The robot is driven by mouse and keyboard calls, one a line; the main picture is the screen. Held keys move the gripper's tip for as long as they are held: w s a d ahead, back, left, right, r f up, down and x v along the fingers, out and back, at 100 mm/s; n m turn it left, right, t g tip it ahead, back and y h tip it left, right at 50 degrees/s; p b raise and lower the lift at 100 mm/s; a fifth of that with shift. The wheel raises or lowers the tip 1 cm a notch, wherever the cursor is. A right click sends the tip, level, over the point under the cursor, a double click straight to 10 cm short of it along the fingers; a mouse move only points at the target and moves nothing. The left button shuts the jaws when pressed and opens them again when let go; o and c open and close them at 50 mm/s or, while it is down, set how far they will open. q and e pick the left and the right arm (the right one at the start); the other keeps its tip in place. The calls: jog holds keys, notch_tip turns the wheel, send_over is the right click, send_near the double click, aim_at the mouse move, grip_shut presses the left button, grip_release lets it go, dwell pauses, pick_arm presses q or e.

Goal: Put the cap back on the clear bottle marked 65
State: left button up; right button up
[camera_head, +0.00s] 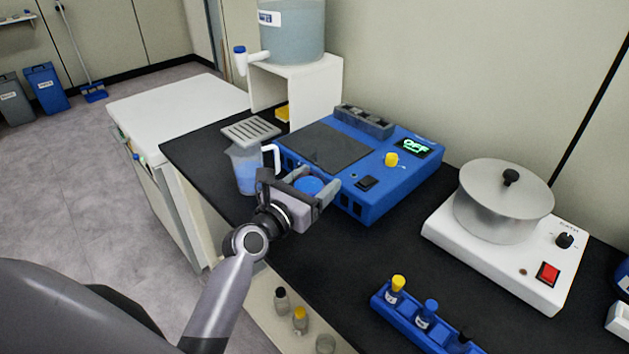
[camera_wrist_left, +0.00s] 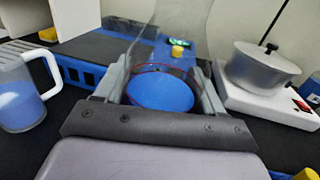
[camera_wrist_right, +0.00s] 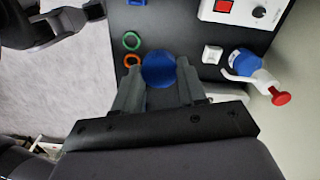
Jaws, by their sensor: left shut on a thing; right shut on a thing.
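My left gripper (camera_head: 312,192) is shut on a clear bottle with a round blue area inside its rim, above the black bench. In the left wrist view the clear bottle (camera_wrist_left: 160,91) sits between the fingers, with faint clear walls and a thin red line around the blue. No number is readable on it. My right gripper (camera_wrist_right: 158,88) is out of the head view; in its wrist view it is shut on a round blue cap (camera_wrist_right: 158,69), apart from the bottle.
A blue device (camera_head: 375,180) reading OFF stands behind the left gripper, with a jug (camera_head: 245,168) beside it. A white machine (camera_head: 500,240) and blue vial rack (camera_head: 425,325) are to the right. Green (camera_wrist_right: 131,41) and orange (camera_wrist_right: 132,61) rings lie near the right gripper.

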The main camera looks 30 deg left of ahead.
dwell(0.3)
pick_arm(q)
jog(key=shift+o, duration=1.4)
jog(key=c, duration=0.6)
pick_arm(e)
jog(key=shift+f, duration=0.1)
